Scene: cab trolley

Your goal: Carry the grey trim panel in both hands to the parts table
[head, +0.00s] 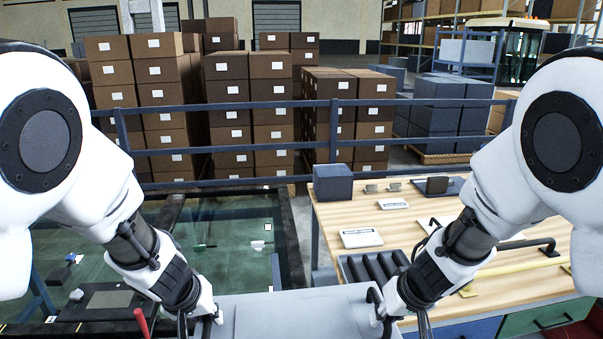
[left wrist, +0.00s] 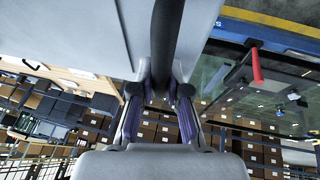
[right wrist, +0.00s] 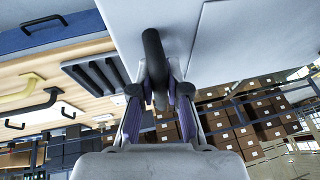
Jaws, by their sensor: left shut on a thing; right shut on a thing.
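The grey trim panel (head: 290,312) is at the bottom middle of the head view, between my two grippers. It also shows in the left wrist view (left wrist: 70,35) and the right wrist view (right wrist: 235,45). My left gripper (head: 208,316) is shut on a dark bar handle (left wrist: 166,40) at the panel's left side. My right gripper (head: 386,312) is shut on a dark handle (right wrist: 154,55) at its right side. The parts table (head: 530,280) has a light wooden top, at the right; the panel overlaps its near left corner in view. The panel's lower edge is out of frame.
A black ribbed tray (head: 372,266), a dark blue box (head: 332,182), white plates (head: 361,238) and a yellow bar (head: 515,267) are on the parts table. A glass-topped table (head: 225,220) stands at the left. A blue rail (head: 220,182) and stacked cartons (head: 225,95) are behind.

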